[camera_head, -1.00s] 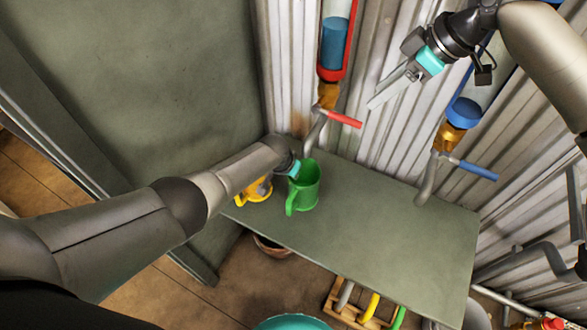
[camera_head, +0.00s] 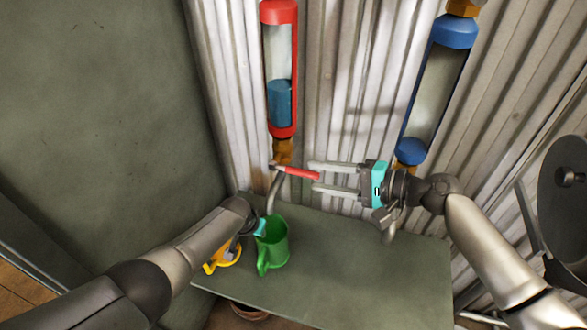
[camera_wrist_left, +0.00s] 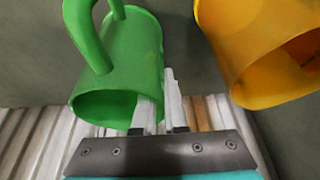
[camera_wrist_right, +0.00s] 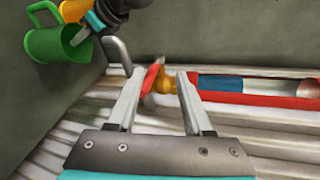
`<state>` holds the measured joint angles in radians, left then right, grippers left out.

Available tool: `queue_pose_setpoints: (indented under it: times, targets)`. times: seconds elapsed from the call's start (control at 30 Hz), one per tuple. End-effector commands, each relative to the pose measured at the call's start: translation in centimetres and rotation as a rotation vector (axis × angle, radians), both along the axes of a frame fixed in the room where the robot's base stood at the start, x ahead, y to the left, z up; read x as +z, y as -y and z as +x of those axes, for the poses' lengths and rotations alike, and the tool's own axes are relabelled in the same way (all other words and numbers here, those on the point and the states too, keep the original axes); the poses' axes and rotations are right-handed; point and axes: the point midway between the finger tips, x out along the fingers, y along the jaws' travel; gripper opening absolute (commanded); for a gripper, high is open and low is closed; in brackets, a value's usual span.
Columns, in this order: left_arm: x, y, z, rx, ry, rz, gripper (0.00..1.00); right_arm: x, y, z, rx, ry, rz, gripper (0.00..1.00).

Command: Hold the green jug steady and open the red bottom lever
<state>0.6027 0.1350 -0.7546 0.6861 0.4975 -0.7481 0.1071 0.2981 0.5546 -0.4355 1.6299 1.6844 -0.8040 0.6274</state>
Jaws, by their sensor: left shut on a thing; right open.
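The green jug (camera_head: 273,246) stands upright on the grey shelf under the spout of the red tube. My left gripper (camera_wrist_left: 158,100) is shut on the jug's rim, with one finger inside and one outside; it also holds the jug in the right wrist view (camera_wrist_right: 85,30). The red bottom lever (camera_head: 300,172) sticks out to the right from the brass valve (camera_head: 282,150) below the red tube. My right gripper (camera_head: 315,178) is open, its fingers pointing at the lever. In the right wrist view the lever (camera_wrist_right: 151,78) shows between and just beyond the fingertips.
A yellow jug (camera_head: 222,258) stands left of the green one, close to my left gripper. The red-capped tube (camera_head: 281,60) holds blue liquid. A blue-capped tube (camera_head: 437,75) hangs behind my right arm. Corrugated wall lies behind; the shelf's (camera_head: 340,270) right part is clear.

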Motion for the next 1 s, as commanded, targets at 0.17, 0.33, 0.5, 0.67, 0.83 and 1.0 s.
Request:
queue_pose_setpoints:
  times: [0.17, 0.33, 0.5, 0.67, 0.83, 1.0]
  targets:
    - [-0.1, -0.1, -0.1, 0.000, -0.002, 0.001, 0.00, -1.4, 2.2, -0.4, -0.170, -0.185, 0.161, 0.51]
    - [-0.1, -0.1, -0.1, 0.000, -0.002, 0.001, 0.00, -1.9, 3.3, -0.4, -0.244, -0.262, 0.233, 0.51]
    - [-0.1, -0.1, -0.1, 0.000, -0.003, 0.002, 0.00, -2.2, 2.4, 0.4, -0.255, -0.275, 0.246, 0.51]
    - [-0.1, -0.1, -0.1, 0.000, -0.003, 0.002, 0.00, -2.8, -0.1, 2.2, -0.253, -0.273, 0.246, 0.51]
    - [-0.1, -0.1, -0.1, 0.000, -0.003, 0.002, 0.00, -3.5, -2.7, 4.1, -0.253, -0.274, 0.245, 0.51]
    - [-0.1, -0.1, -0.1, 0.000, -0.002, 0.001, 0.00, -4.1, -4.7, 5.4, -0.253, -0.273, 0.242, 0.51]
